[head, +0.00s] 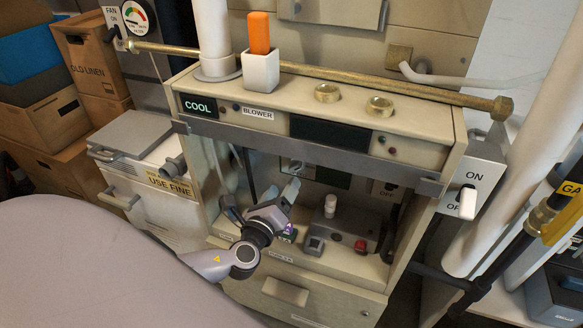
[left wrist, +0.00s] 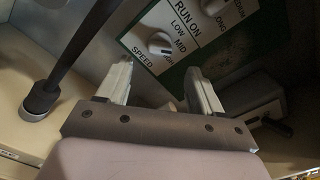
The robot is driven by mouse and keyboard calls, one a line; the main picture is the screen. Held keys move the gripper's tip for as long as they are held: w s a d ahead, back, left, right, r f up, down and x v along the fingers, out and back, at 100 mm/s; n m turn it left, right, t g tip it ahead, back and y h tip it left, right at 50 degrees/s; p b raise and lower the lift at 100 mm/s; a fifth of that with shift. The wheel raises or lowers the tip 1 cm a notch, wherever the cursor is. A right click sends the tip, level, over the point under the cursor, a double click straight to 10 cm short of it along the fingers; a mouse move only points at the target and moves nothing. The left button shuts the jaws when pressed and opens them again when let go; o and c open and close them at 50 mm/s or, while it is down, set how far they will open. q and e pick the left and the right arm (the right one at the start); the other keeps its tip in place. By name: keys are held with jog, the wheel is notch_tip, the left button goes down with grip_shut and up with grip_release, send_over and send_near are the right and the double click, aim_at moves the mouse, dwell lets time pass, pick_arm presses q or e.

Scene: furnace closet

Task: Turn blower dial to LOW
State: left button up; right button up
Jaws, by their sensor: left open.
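The left wrist view shows a white panel with a pale dial (left wrist: 160,43) beside the words SPEED, LOW and MID. Which mark its pointer faces is hard to tell. My left gripper (left wrist: 160,84) is open and empty, its two fingers apart below the dial and not visibly touching it. In the head view my left gripper (head: 281,191) reaches into the open bay of the furnace cabinet (head: 180,150). The dial panel there is mostly hidden in shadow and behind the gripper. My right gripper is not in view.
A second knob (left wrist: 213,6) sits above the dial by RUN ON. A dark rod (left wrist: 75,55) stands left of the gripper. In the head view, a red button (head: 360,246) is on the bay floor, and an ON/OFF switch (head: 468,203) is on the right side.

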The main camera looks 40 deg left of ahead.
aim_at(294, 170)
pick_arm(q)
jog(key=shift+b+x, duration=0.4)
jog(key=shift+x, duration=3)
jog(key=shift+f, duration=0.1)
jog(key=c, duration=1.1)
